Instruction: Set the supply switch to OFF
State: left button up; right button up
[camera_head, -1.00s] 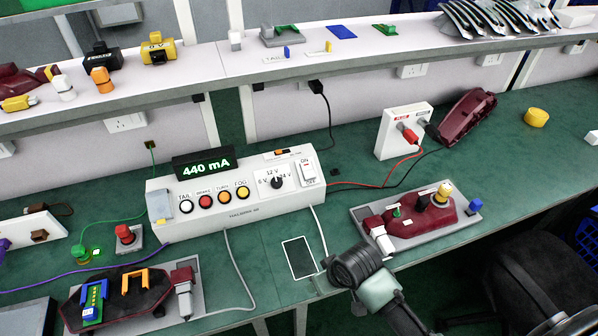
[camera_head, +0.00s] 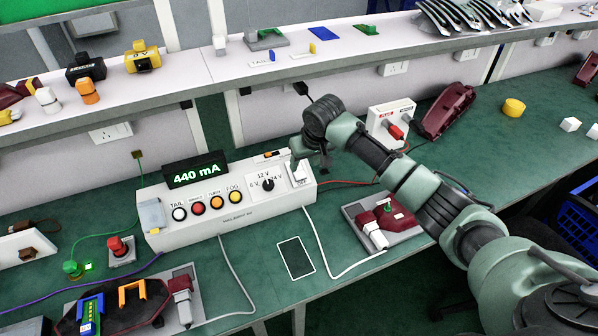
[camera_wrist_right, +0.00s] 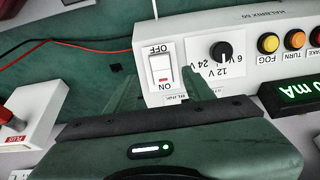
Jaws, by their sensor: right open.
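The supply switch (camera_wrist_right: 161,70) is a white rocker on the white tail lamp supply box (camera_head: 235,215). The wrist view shows it upside down, with OFF above and a red mark at its lower end. The box's green display (camera_head: 196,170) is lit and reads 440 mA. My left gripper is out of view.
Beside the switch is a black voltage knob (camera_wrist_right: 221,51), then coloured lamp buttons (camera_wrist_right: 268,43). A white socket box (camera_head: 389,113) with red and black plugs stands behind my right arm.

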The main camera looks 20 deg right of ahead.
aim_at(301, 175)
jog(key=x, duration=0.7)
jog(key=shift+f, duration=0.1)
